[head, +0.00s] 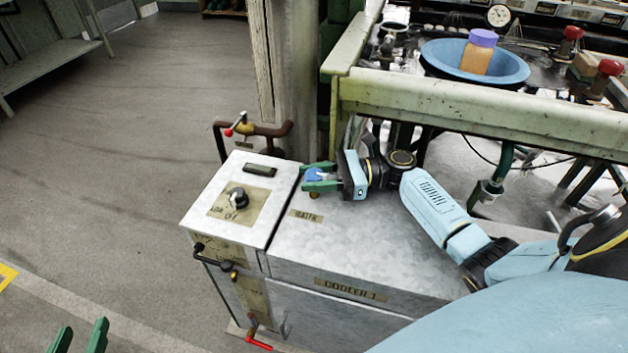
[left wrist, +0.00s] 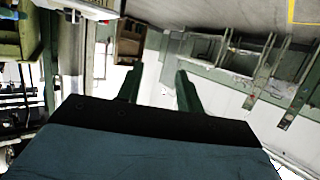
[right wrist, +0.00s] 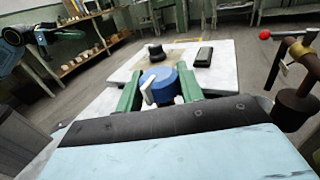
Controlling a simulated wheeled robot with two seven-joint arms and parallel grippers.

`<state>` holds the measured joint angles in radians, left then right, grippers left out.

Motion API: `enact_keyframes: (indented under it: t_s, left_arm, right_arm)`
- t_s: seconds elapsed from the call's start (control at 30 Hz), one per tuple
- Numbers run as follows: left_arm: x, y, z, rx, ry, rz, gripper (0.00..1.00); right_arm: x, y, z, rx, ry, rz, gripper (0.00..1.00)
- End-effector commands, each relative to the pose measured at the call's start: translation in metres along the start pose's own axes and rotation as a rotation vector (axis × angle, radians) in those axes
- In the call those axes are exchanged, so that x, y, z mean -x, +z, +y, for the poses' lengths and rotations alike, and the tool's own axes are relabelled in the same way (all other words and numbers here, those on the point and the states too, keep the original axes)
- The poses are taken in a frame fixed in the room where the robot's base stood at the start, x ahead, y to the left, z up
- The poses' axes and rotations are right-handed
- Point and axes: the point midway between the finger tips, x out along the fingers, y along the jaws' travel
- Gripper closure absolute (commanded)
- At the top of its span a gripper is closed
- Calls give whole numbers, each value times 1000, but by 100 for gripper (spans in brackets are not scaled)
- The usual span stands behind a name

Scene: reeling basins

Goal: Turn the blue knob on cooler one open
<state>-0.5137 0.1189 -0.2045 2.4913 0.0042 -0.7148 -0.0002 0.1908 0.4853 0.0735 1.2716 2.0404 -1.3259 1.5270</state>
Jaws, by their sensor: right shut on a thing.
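Cooler one (head: 340,285) is a grey metal cabinet labelled "COOLER 1", below the middle of the head view. Its blue knob (head: 314,174) sits on the top near a "WATER" label. My right gripper (head: 318,179) reaches in from the right and is shut on the blue knob. In the right wrist view the knob (right wrist: 162,86) with its pale pointer lies between the two green fingers (right wrist: 160,90). My left gripper (head: 82,338) is at the bottom left of the head view, far from the knob. Its green fingers (left wrist: 158,85) are apart and empty in the left wrist view.
A black knob (head: 237,198) marked "Low" and "Off" stands on the cooler's left panel. A pipe with a red-tipped lever (head: 230,131) rises behind it. A bench (head: 470,120) with a blue basin (head: 440,62) is at the back right. The floor at left is clear.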

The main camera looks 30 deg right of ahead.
Motion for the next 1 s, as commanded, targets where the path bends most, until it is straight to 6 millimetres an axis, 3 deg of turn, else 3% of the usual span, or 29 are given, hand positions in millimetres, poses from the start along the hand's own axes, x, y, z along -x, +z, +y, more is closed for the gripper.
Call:
enact_keyframes:
  t_s: [0.23,0.67,0.7,0.87,1.0]
  left_arm:
    - [-1,-18,4,1,9,110,64]
    - [-1,-22,4,1,10,127,64]
    - [-1,-22,4,1,10,127,64]
    - [-1,-21,4,1,10,125,64]
    - [-1,-21,4,1,10,125,64]
  right_arm:
    - [-1,1,0,3,59,-2,85]
    - [-1,1,0,2,70,-2,85]
    - [-1,1,0,2,70,-3,61]
    - [-1,1,0,1,69,-2,41]
    - [-1,0,0,1,69,-1,41]
